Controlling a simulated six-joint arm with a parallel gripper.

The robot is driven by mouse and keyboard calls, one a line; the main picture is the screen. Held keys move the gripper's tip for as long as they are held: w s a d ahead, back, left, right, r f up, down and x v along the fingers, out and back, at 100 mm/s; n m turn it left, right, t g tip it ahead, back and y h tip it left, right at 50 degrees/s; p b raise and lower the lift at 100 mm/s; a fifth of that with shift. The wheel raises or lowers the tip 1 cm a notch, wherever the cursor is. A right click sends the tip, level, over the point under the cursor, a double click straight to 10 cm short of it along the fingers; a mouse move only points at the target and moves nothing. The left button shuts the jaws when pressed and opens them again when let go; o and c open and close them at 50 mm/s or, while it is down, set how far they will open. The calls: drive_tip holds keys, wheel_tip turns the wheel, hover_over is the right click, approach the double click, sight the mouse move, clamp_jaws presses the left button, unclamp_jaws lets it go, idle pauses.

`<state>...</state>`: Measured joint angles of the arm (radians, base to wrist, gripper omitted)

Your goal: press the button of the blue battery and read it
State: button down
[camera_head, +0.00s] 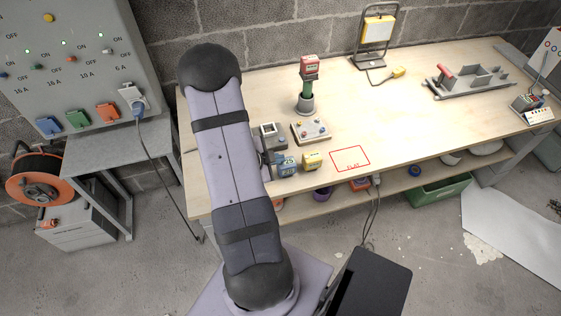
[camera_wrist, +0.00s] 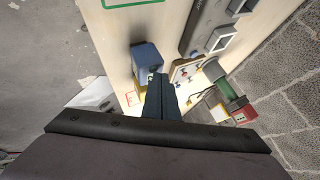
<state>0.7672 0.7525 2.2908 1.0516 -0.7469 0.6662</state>
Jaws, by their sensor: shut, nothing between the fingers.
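The blue battery (camera_head: 286,168) stands near the front edge of the workbench, just right of my arm. In the wrist view the blue battery (camera_wrist: 147,56) lies just beyond my fingertips. My gripper (camera_wrist: 163,82) is shut and empty, its tips pointing at the battery's near end. I cannot tell whether the tips touch it. A small pale patch shows on the battery beside the fingertips; I cannot make out a reading. In the head view my arm hides most of the gripper.
A yellow battery (camera_head: 311,160) stands close to the right of the blue one. Behind them are a grey device with a pale screen (camera_head: 269,132), a button panel (camera_head: 311,130) and a red-and-green post (camera_head: 308,82). A red outline marked FLAT (camera_head: 350,158) lies on clear bench to the right.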

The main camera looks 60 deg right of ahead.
drive_tip(key=shift+r+p, duration=0.4)
drive_tip(key=shift+r, duration=0.2)
wheel_tip(320, 180, up, 5)
drive_tip(key=p, duration=0.4)
idle(1.0)
